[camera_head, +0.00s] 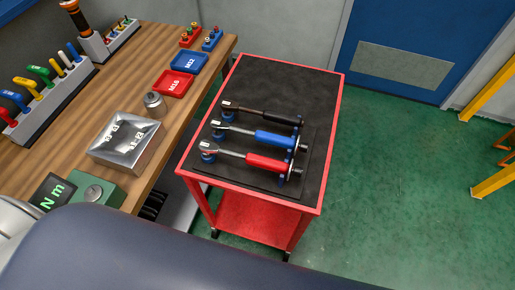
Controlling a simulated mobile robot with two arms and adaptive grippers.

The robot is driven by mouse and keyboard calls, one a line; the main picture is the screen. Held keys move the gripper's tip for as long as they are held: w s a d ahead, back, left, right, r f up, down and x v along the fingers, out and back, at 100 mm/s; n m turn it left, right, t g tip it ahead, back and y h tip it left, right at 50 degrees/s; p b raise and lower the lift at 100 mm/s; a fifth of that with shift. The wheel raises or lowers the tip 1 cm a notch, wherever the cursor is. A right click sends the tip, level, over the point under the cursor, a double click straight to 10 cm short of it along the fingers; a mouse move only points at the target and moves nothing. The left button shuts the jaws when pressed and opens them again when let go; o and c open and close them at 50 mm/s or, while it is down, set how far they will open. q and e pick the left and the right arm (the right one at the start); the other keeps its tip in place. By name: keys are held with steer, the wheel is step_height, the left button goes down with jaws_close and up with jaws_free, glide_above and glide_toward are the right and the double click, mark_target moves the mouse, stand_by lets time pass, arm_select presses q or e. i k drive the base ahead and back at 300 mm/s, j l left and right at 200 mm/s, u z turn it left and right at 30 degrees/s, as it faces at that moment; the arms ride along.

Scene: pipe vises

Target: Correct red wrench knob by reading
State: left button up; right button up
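A torque wrench with a red handle (266,162) lies on the black mat of a red cart, nearest of three wrenches. Its head rests at the left on a blue support, and its knob end (296,171) is at the right. A green box (94,190) with a dark display (50,193) stands at the lower left. The display shows "N m" in green; any number is hidden or out of frame. Neither of my grippers is in view.
A blue-handled wrench (274,139) and a black-handled wrench (281,118) lie behind it on the cart (325,165). The wooden bench (139,55) holds a metal box (126,141), a red tray (173,83) and a blue tray (189,62).

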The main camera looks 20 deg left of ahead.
mark_target(297, 172)
steer(key=i+l+u, duration=0.2)
steer(key=l+u, duration=0.35)
steer(key=u, duration=2.2)
